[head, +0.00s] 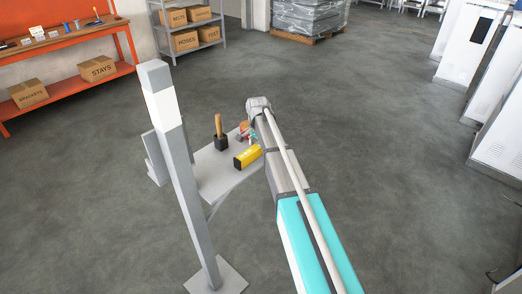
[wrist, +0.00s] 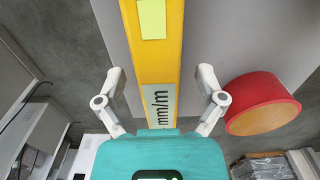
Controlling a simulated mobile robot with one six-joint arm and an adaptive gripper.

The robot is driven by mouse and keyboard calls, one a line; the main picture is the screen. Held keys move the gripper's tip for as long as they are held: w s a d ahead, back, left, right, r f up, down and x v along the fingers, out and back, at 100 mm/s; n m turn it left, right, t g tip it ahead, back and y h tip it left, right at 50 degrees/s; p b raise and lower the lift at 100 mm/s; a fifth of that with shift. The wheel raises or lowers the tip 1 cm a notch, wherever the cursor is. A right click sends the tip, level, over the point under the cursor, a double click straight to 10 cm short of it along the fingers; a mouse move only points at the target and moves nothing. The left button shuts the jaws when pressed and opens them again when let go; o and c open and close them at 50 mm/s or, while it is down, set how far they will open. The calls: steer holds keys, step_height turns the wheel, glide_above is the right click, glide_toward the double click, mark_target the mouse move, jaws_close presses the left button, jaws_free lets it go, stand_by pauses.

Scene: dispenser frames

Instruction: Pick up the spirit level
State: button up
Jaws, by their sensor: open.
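The spirit level is a long yellow bar (wrist: 160,60) in the wrist view, with a pale yellow square and a grey-green "mm/m" label. In the head view, its yellow body (head: 248,156) with a dark end lies on the small grey shelf (head: 214,178). My gripper (wrist: 161,78) is open, with one finger on each side of the bar. Gaps show between both fingers and the bar, so nothing is gripped. In the head view my arm hides part of the gripper area.
A round red and orange object (wrist: 262,103) is close beside the right finger in the wrist view. A black block with a wooden handle (head: 220,134) stands on the shelf. A grey post (head: 180,170) rises in front of it. Open floor surrounds the stand.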

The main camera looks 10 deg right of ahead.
jaws_close()
stand_by(0.3)
steer(key=shift+r, duration=0.2)
step_height(320, 180, up, 2)
steer(key=p, duration=0.2)
steer(key=shift+r+p, duration=0.1)
steer(key=shift+p, duration=0.25)
steer(key=s+a+r+p, duration=0.2)
steer(key=s+r+p, duration=0.8)
steer(key=s, duration=0.3)
steer(key=shift+s+a+r, duration=0.2)
steer(key=shift+s+a, duration=0.1)
steer(key=shift+s, duration=0.05)
